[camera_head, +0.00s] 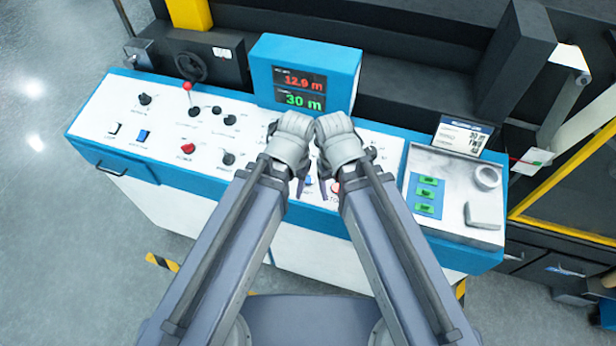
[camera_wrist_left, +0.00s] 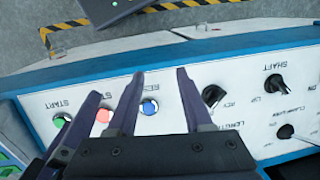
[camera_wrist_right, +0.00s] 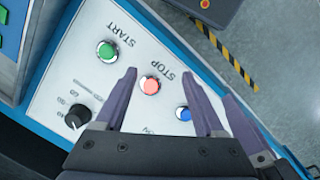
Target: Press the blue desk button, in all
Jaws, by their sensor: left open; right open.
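A round blue button (camera_head: 308,186) sits on the white face of the control desk (camera_head: 160,170), low between my two grippers in the head view. In the left wrist view the blue button (camera_wrist_left: 149,107) shows between the fingers of my open left gripper (camera_wrist_left: 160,73). In the right wrist view the blue button (camera_wrist_right: 183,113) shows beside one finger of my open right gripper (camera_wrist_right: 158,74). A red button (camera_wrist_right: 150,84) labelled STOP lies between the right fingers. Both grippers are empty; whether a fingertip touches the panel cannot be told.
A green START button (camera_wrist_right: 106,49) sits past the red one. A black knob (camera_wrist_left: 213,96) flanks the blue button. A display (camera_head: 305,80) rises behind. A tray (camera_head: 455,175) lies at right.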

